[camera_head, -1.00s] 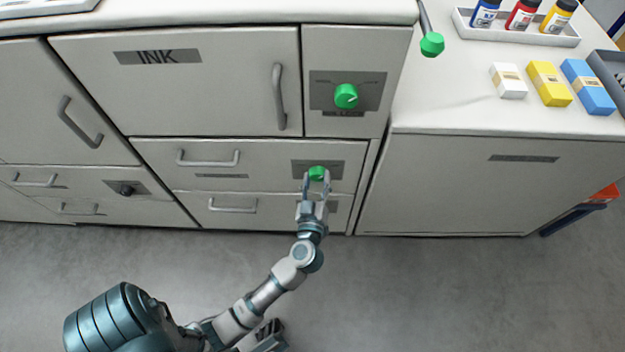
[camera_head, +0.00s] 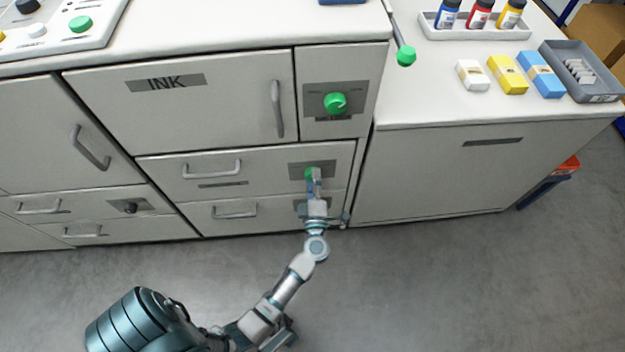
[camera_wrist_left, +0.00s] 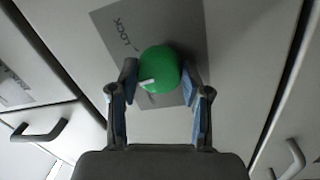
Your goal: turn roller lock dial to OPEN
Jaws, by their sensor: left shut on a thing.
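The green lock dial (camera_head: 308,173) sits on a grey plate on the upper drawer below the ink cabinet. My left gripper (camera_head: 313,182) is shut on this dial, its fingers seen nearly edge-on in the head view. In the left wrist view the dial (camera_wrist_left: 160,70) lies between the two fingertips (camera_wrist_left: 165,85), and its white mark points left. The grey plate (camera_wrist_left: 185,22) there looks tilted and carries the word LOCK; other lettering is partly hidden by the dial and fingers. My right gripper is not in view.
Another green dial (camera_head: 335,103) is on the panel above. A drawer handle (camera_head: 212,170) is to the left. A green-knobbed lever (camera_head: 405,56) stands at the counter's edge, with ink bottles (camera_head: 480,14) and coloured boxes (camera_head: 507,75) behind. The floor in front is clear.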

